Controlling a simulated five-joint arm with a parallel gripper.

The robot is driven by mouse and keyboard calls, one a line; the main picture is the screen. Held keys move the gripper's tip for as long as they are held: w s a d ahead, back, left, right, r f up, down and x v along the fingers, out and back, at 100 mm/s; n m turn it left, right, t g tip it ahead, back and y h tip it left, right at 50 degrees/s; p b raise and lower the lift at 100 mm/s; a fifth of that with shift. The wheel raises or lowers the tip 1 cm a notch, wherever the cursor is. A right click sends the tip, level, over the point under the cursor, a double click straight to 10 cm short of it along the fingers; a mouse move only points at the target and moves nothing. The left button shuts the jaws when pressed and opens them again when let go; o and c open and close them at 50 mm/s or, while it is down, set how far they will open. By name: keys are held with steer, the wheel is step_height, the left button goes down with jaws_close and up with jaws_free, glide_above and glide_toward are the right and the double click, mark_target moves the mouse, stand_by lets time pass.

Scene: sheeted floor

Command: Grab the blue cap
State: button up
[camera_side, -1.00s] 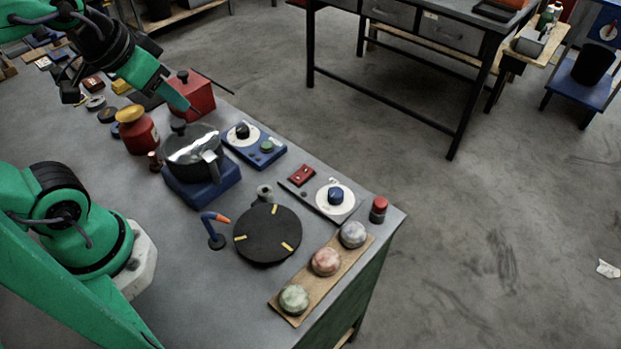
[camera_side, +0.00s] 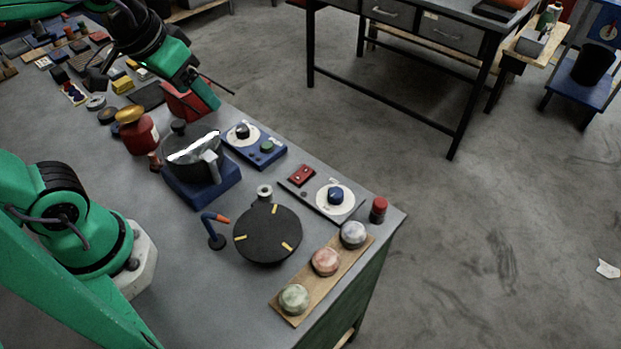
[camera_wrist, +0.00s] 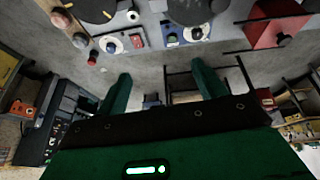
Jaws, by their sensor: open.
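The only blue cap-like part I make out is the round blue knob (camera_side: 336,195) on a white disc, set on a flat grey panel (camera_side: 318,206) near the table's right edge. In the wrist view the knob (camera_wrist: 111,47) is small, at the upper left. My gripper (camera_side: 208,97) is above the table by the red box, well to the upper left of the knob in the side view. In the wrist view my gripper (camera_wrist: 163,85) shows two green fingers spread apart with nothing between them.
A lidded pot (camera_side: 190,153) on a blue base, a blue panel with a dial (camera_side: 254,144) and a red box (camera_side: 187,103) stand near my gripper. A black round plate (camera_side: 267,234), a red-topped cylinder (camera_side: 378,210) and a board with three domes (camera_side: 325,262) surround the grey panel.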

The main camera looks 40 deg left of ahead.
steer(key=w+d+f+g, duration=0.1)
steer(key=w+d, duration=0.4)
steer(key=n+g, duration=0.3)
steer(key=g, duration=0.1)
glide_above(355, 228)
steer(key=f, duration=1.4)
steer(key=shift+a+f, duration=0.3)
steer(key=shift+a, duration=0.05)
steer(key=shift+d+f, duration=0.35)
steer(key=shift+f, duration=1.25)
steer(key=shift+f, duration=0.1)
steer(key=shift+f, duration=2.55)
steer(key=shift+c, duration=0.2)
